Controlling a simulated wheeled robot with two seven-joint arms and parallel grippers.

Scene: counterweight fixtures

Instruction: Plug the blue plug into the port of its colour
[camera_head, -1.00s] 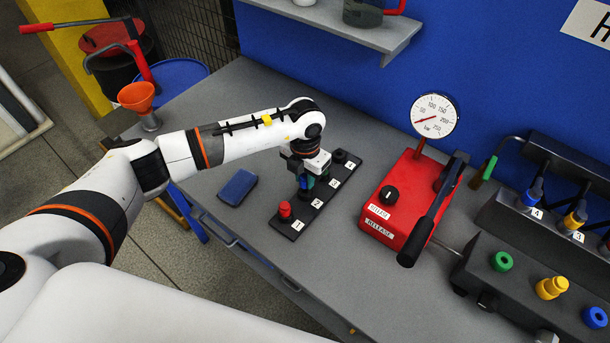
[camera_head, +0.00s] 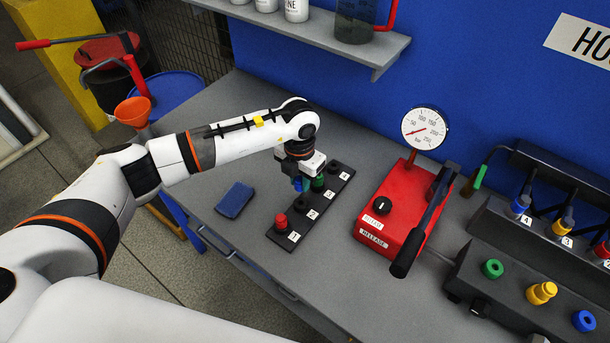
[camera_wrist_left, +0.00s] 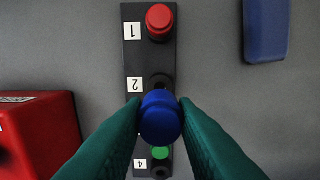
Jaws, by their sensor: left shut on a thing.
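My left gripper (camera_head: 304,182) is shut on the blue plug (camera_wrist_left: 160,116), whose round top shows between the green fingers in the wrist view. In the head view the blue plug (camera_head: 299,184) hangs above the black plug rack (camera_head: 292,232), clear of it. The socket at label 2 is empty. The blue port (camera_head: 585,321), a ring with a dark hole, is at the front right of a dark block (camera_head: 512,293). My right gripper is not in view.
The rack holds a red plug (camera_head: 281,221) and a green plug (camera_head: 318,183). The block also has a green port (camera_head: 493,269) and a yellow fitting (camera_head: 542,293). A red pump (camera_head: 395,215) with a gauge and lever stands between rack and block. A blue pad (camera_head: 234,199) lies left.

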